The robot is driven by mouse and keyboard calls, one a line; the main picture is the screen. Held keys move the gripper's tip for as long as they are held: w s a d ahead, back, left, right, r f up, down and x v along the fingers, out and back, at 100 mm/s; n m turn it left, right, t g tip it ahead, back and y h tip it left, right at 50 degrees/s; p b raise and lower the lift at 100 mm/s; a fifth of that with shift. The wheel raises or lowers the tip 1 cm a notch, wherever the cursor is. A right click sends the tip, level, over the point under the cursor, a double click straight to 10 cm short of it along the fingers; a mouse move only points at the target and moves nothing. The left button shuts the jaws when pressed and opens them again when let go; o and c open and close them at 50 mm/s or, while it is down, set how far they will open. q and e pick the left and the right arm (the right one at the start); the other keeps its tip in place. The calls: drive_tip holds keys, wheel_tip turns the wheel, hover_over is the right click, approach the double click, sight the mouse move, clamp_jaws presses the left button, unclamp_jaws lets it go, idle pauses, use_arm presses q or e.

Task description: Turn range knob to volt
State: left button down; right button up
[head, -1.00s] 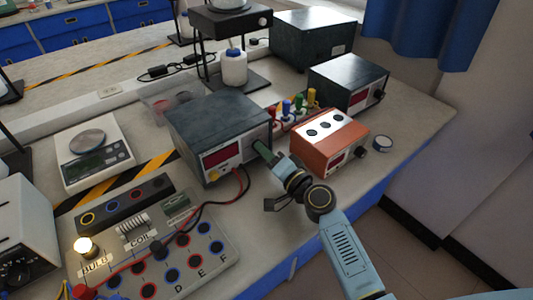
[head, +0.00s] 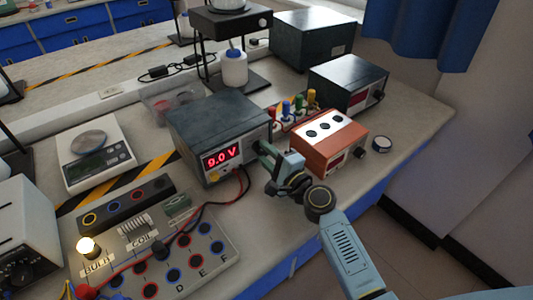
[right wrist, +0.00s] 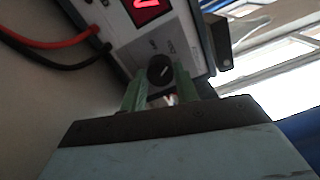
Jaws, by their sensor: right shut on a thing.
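The dark grey meter (head: 222,118) stands on the bench in the head view, its lit red display (head: 221,157) reading "9.0 V". In the right wrist view the black round range knob (right wrist: 160,70) sits on the meter's light front panel (right wrist: 130,52) and bears a pale pointer mark. Small labels beside the knob are too blurred to read. My right gripper (head: 262,149) is at the right of the meter's front, and its green fingers (right wrist: 158,82) are shut on the knob, one on each side. My left gripper is not in view.
An orange box (head: 327,142) stands close to the right of my right gripper. Red and black leads (head: 208,205) run from the meter to a circuit board (head: 205,265) with a lit bulb. A scale (head: 92,168) stands at left.

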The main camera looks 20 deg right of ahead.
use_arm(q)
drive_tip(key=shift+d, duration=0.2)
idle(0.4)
use_arm(e)
drive_tip(key=o, duration=1)
drive_tip(key=shift+c, duration=0.2)
drive_tip(key=shift+s, duration=0.1)
drive_tip(key=b+v, duration=0.1)
drive_tip(key=v, duration=1.1)
drive_tip(key=shift+s+d, duration=0.1)
drive_tip(key=shift+s, duration=0.05)
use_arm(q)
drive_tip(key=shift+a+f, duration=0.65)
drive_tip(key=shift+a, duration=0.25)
use_arm(e)
drive_tip(key=shift+s+d, duration=0.15)
drive_tip(key=shift+s, duration=0.25)
